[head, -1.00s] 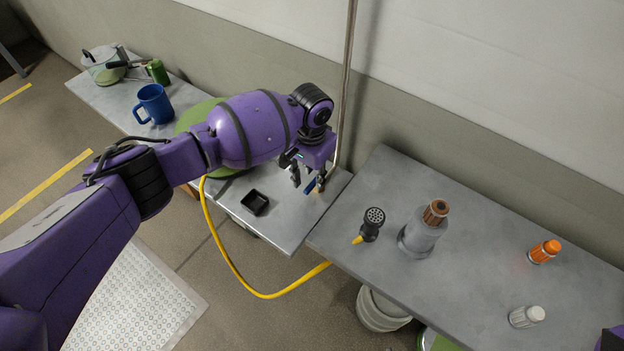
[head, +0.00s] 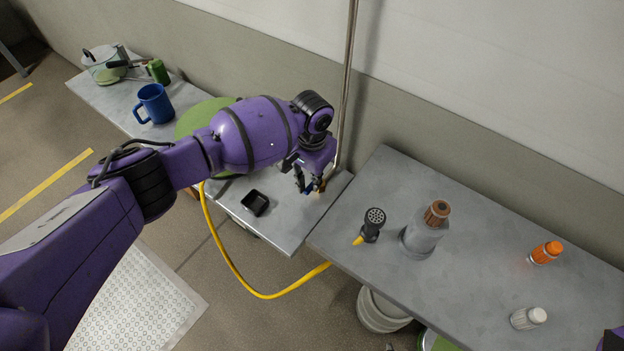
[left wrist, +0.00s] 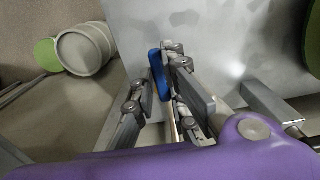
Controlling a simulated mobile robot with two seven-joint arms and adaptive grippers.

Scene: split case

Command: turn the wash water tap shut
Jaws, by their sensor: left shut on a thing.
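The wash water tap shows as a small blue lever (head: 316,187) over a brassy body, at the right end of the low grey bench. My left gripper (head: 312,188) reaches down to it from above and hides most of it. In the left wrist view the blue lever (left wrist: 159,74) lies lengthwise between the two fingers of my left gripper (left wrist: 155,88), which is shut on it. The lever's exact angle to the tap body is hard to tell.
A metal pipe (head: 346,90) rises right behind my left gripper. A black square dish (head: 255,203) sits on the low bench. A yellow hose (head: 265,295) loops below.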

